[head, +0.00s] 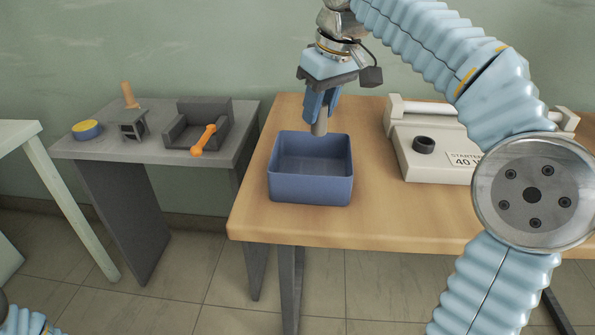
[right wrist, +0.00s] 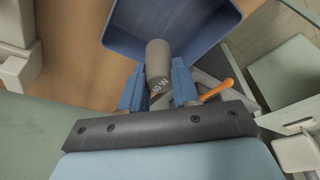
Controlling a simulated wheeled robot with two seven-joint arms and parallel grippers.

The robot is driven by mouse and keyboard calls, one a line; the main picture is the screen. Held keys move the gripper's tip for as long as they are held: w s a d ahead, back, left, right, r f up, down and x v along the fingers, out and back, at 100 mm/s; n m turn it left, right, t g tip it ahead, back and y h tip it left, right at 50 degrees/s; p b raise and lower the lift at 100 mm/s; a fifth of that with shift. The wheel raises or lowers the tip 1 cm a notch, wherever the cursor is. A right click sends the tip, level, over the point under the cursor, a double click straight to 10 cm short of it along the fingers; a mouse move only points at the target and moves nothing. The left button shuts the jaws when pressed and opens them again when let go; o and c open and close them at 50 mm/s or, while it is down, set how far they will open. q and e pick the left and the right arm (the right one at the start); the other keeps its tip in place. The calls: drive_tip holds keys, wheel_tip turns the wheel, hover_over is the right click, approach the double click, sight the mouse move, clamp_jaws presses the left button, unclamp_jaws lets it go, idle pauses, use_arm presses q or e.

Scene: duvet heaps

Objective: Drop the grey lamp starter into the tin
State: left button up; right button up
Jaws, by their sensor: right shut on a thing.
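The tin (head: 310,185) is a blue open-topped box on the wooden table, near its left edge; its inside looks empty in the head view. My right gripper (head: 320,118) points down above the tin's back part and is shut on the grey lamp starter (head: 319,128). In the right wrist view the starter (right wrist: 158,62) is a grey cylinder with "40 W" lettering, between the blue fingers (right wrist: 158,92), with the tin (right wrist: 205,40) beyond it. The starter's lower end is over the tin's back rim or opening; I cannot tell its exact height. My left gripper is out of view.
A pale lamp fixture (head: 408,160) with a black ring socket and a "STARTER 40 W" label stands right of the tin. A grey side table (head: 150,150) at left holds an orange-handled tool (head: 204,139), a grey holder and a blue-yellow round tin (head: 87,130).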

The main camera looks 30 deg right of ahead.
sight(319, 130)
wheel_tip(319, 130, down, 5)
drive_tip(key=shift+r+b, duration=0.15)
drive_tip(key=shift+b, duration=1.05)
drive_tip(key=shift+f+b, duration=0.25)
drive_tip(key=shift+b, duration=0.05)
drive_tip(key=o, duration=1.1)
drive_tip(key=shift+r, duration=0.1)
drive_tip(key=p+v, duration=0.3)
drive_tip(key=v, duration=1)
drive_tip(key=shift+s+d+r, duration=0.15)
drive_tip(key=shift+r, duration=0.2)
